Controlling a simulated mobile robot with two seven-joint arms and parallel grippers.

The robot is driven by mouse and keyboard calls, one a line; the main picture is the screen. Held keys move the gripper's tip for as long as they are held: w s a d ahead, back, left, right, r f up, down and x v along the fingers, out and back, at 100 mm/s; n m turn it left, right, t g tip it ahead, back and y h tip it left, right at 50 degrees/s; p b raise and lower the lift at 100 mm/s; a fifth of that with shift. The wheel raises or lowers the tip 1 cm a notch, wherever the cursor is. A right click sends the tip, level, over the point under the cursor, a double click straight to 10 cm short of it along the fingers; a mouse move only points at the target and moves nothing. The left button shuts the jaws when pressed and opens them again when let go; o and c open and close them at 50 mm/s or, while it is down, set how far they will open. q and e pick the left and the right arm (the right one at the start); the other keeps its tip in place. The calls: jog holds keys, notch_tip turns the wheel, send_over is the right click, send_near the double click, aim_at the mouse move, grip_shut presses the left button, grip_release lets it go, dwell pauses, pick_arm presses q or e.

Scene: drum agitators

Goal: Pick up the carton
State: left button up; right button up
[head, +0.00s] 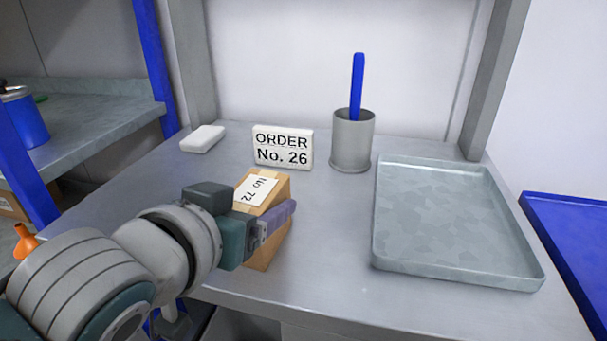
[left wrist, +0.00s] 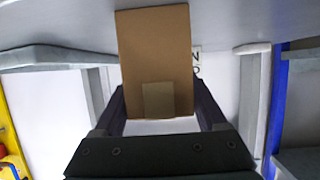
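The carton (head: 270,258) is a brown cardboard box with a white label reading "No. 72" on its upper face. It is at the near middle of the grey table (head: 330,255). My left gripper (head: 270,222) reaches it from the left, with a finger along its near side. In the left wrist view the carton (left wrist: 155,50) fills the space between the two fingers (left wrist: 160,105), which lie against its sides. The gripper looks shut on it. The arm hides part of the carton, and I cannot tell whether its base touches the table. My right gripper is not in view.
An "ORDER No. 26" sign (head: 283,148) stands behind the carton. A grey cup (head: 352,145) with a blue stick (head: 357,85) stands to its right. A grey tray (head: 385,262) covers the right side. A white block (head: 203,138) lies at the back left.

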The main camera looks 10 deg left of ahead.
pick_arm(q)
jog(key=c, duration=1.1)
